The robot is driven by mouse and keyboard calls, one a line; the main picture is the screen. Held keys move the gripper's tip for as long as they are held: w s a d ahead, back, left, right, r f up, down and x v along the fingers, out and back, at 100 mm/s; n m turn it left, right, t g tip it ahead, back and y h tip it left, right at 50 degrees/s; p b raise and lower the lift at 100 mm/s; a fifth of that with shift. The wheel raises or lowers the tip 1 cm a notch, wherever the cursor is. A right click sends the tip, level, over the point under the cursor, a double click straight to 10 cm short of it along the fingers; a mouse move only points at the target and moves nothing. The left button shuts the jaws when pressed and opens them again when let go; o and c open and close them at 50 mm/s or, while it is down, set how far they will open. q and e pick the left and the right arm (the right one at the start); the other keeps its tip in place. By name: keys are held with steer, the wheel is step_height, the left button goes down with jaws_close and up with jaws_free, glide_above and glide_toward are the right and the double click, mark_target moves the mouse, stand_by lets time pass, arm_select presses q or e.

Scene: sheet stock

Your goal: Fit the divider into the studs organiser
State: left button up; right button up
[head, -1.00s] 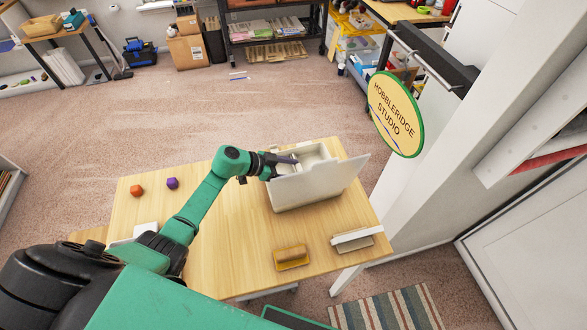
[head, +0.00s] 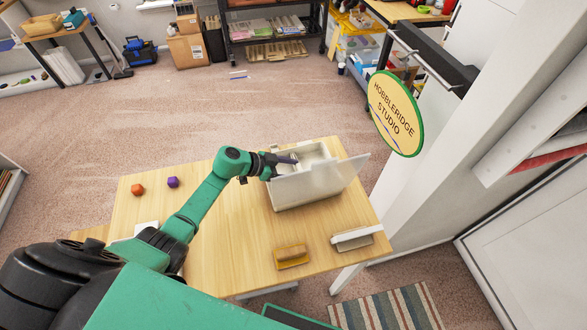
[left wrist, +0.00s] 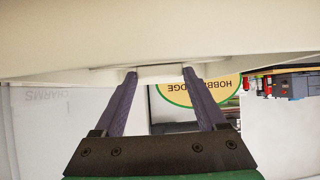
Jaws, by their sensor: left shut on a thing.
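The studs organiser (head: 311,191) is a white open box on the wooden table, with compartments inside and a large pale panel on its near side. My left gripper (head: 294,159) reaches over the box from the left. In the left wrist view, its purple fingers (left wrist: 160,76) are shut on a small pale tab, which I take as the divider (left wrist: 160,71). Most of the divider cannot be told apart from the white surfaces around it, and I cannot tell how deep it sits. A pale face marked "CHARMS" (left wrist: 47,97) shows upside down beside the fingers. My right gripper is not in view.
A hanging oval sign (head: 396,114) and a white post stand to the right. The table's left middle is clear.

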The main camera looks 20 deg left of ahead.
arm_select(q)
steer(key=shift+s+f, duration=0.15)
steer(key=shift+f, duration=0.1)
steer(key=o, duration=1.3)
steer(key=shift+r, duration=0.15)
steer(key=shift+a+r, duration=0.1)
steer(key=shift+r, duration=0.05)
steer(key=shift+p+v, duration=0.95)
steer(key=shift+p, duration=0.1)
steer(key=shift+s+a+r, duration=0.25)
steer(key=shift+s+a, duration=0.05)
steer(key=shift+a, duration=0.2)
steer(key=shift+v, duration=1.75)
steer(key=shift+d, duration=0.1)
